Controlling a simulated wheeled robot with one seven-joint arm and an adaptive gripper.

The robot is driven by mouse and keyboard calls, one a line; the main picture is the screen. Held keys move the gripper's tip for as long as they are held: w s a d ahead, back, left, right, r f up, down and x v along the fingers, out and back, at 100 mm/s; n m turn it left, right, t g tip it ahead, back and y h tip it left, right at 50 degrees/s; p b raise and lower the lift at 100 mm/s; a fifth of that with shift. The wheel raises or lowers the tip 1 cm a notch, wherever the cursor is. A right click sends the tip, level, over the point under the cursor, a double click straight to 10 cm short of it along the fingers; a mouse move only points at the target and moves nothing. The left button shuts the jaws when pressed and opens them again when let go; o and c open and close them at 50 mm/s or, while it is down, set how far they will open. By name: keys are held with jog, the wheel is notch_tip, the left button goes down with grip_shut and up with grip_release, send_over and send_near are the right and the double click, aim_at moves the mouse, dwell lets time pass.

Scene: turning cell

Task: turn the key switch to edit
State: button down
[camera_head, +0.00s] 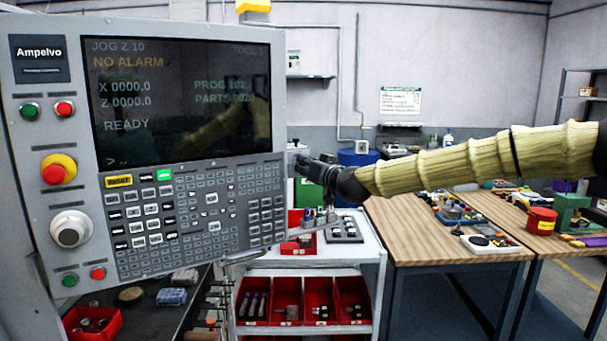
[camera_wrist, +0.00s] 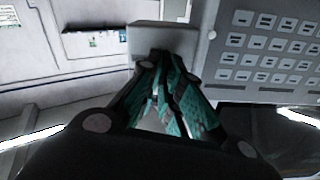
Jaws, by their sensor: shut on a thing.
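The control panel (camera_head: 185,30) fills the left of the head view, its screen reading JOG Z 10, NO ALARM and READY. My gripper (camera_head: 303,163) is at the panel's right edge, with my arm reaching in from the right. In the wrist view my gripper (camera_wrist: 165,65) has its teal fingers closed in front of a pale box (camera_wrist: 163,38) beside the panel's keypad (camera_wrist: 270,50). The box appears to carry the key switch. The fingers are shut on the key switch and hide it, so its pointer and position marks cannot be read.
A white cart (camera_head: 375,262) with red bins (camera_head: 352,298) stands below my gripper. Wooden benches (camera_head: 400,235) with tools and small parts are at the right, under my arm. The panel's edge is close beside my fingers.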

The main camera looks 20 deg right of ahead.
jog(key=shift+w+d+f+m+b, duration=0.1)
jog(key=shift+d+f+m+b, duration=0.1)
jog(key=shift+m+b, duration=2.15)
jog(key=shift+d+f+m+b, duration=0.2)
jog(key=shift+m+b, duration=1.7)
jog(key=shift+m, duration=0.9)
jog(key=shift+w+d+f+m+b, duration=0.1)
jog(key=shift+d+f+m+b, duration=0.1)
jog(key=shift+m+b, duration=2.15)
jog(key=shift+m, duration=0.3)
jog(key=c, duration=1.6)
grip_release()
jog(key=shift+a, duration=0.1)
jog(key=shift+s, duration=0.1)
